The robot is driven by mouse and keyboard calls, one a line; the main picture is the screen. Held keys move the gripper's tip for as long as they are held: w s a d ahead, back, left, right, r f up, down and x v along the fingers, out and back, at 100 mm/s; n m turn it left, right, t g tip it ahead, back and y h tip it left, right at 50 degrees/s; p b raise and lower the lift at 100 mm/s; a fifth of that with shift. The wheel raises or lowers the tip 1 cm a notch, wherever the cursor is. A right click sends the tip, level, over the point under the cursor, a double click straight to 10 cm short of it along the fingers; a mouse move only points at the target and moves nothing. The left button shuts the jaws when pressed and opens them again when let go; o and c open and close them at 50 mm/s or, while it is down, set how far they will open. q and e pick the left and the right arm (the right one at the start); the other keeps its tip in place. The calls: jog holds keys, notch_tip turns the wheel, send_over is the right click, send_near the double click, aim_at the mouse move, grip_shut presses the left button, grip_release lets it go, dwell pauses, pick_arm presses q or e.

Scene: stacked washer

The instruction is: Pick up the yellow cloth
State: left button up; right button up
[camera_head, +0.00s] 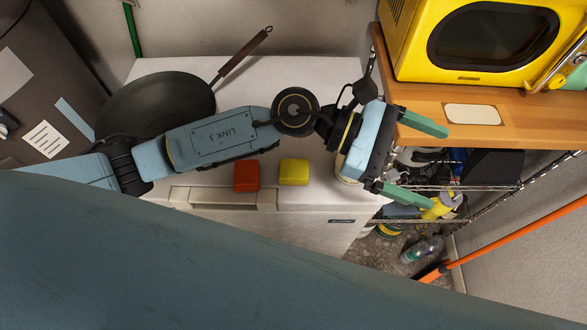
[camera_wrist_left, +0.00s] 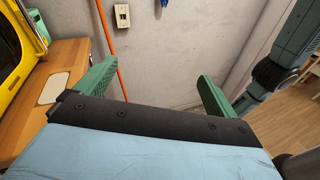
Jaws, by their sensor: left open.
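A small yellow folded cloth (camera_head: 294,172) lies near the front edge of the white top of the washer (camera_head: 318,90). My left gripper (camera_head: 412,158) is to the right of the cloth, beyond the right side of the washer top and near the wooden shelf. Its two green fingers are spread wide and point right, away from the cloth. In the left wrist view the open fingers (camera_wrist_left: 158,82) have nothing between them, and the cloth does not show there. My right gripper is not in view.
A red folded cloth (camera_head: 246,176) lies just left of the yellow one. A dark pan (camera_head: 155,103) stands behind my left arm. A yellow microwave (camera_head: 480,40) sits on the wooden shelf (camera_head: 545,125). An orange pole (camera_head: 520,232) leans at the right.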

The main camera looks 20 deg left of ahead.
pick_arm(q)
notch_tip(320, 180, down, 5)
jog(key=a+m+g+y, duration=0.2)
jog(key=m+y, duration=0.2)
jog(key=m, duration=0.1)
jog(key=m+t+y+p, duration=0.1)
jog(key=m+t+y, duration=0.2)
jog(key=m+y, duration=0.7)
send_over(294, 168)
notch_tip(294, 168, down, 15)
jog(key=n+y, duration=0.2)
jog(key=n, duration=0.1)
jog(key=shift+s+y, duration=0.1)
jog(key=shift+y, duration=0.3)
notch_tip(294, 168, down, 5)
jog(key=shift+f+p, duration=0.15)
jog(key=shift+p, duration=0.6)
jog(key=shift+f, duration=0.5)
jog(key=shift+a, duration=0.1)
jog(key=c, duration=1.1)
jog(key=shift+r, duration=0.15)
jog(key=shift+c, duration=0.2)
notch_tip(294, 168, up, 10)
jog(key=shift+f+b, duration=0.1)
jog(key=shift+b, duration=0.45)
